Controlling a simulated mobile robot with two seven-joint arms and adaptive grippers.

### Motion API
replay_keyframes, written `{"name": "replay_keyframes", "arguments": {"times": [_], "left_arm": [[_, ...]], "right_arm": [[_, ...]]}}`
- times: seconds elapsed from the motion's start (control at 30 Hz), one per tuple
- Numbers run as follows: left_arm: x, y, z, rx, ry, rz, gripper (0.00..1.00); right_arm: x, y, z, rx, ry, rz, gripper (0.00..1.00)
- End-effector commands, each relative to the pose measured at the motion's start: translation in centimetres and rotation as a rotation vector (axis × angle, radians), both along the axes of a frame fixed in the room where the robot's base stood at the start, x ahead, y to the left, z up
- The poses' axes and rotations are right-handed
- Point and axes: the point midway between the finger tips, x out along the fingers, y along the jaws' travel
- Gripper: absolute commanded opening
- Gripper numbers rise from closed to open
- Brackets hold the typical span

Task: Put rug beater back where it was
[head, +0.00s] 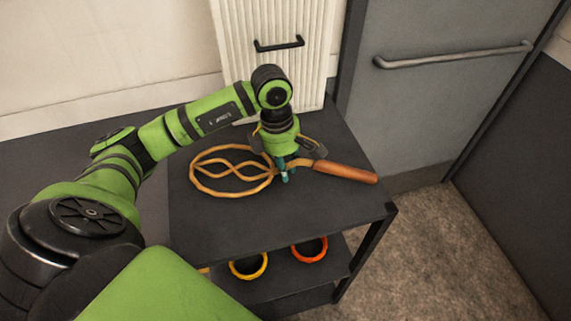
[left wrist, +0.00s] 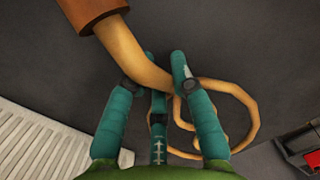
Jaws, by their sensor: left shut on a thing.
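The rug beater has a looped tan head (head: 231,192) and an orange-brown handle (head: 346,172). It lies along the top of a dark shelf unit (head: 290,225), its loop to the left and its handle to the right. My left gripper (head: 284,174) points down over the shelf and is shut on the beater's neck. In the left wrist view the fingers (left wrist: 166,85) close around the tan neck (left wrist: 135,55), with the brown handle end (left wrist: 90,12) at the top. Whether the beater touches the shelf top is hard to tell. My right gripper is not in view.
A yellow-rimmed round container (head: 248,278) and an orange-rimmed one (head: 309,259) stand on the lower shelf. A ribbed white panel with a black handle (head: 279,45) stands behind. A grey door with a bar handle (head: 455,54) is at right. Floor (head: 440,250) is clear.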

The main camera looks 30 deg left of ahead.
Motion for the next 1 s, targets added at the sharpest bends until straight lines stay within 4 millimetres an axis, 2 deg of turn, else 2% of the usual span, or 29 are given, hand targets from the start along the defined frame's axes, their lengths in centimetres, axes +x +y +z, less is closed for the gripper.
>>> {"name": "replay_keyframes", "arguments": {"times": [0.4, 0.43, 0.5, 0.83, 1.0], "left_arm": [[0.0, 0.0, -1.2, 0.0, -0.001, 0.0, 0.0], [0.0, 0.0, -1.2, 0.0, 0.0, 0.0, 0.27], [0.0, 0.0, -1.1, 0.0, 0.0, 0.0, 0.48], [0.0, 0.0, -1.0, 0.0, 0.001, 0.001, 0.48], [0.0, 0.0, 0.2, 0.0, 0.001, 0.001, 0.48]], "right_arm": [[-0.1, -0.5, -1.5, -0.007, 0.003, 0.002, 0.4], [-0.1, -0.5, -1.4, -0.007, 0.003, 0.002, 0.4], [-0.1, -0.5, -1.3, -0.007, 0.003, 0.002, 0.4], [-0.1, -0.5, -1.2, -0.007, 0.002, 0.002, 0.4], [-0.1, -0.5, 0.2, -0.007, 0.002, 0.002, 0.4]]}}
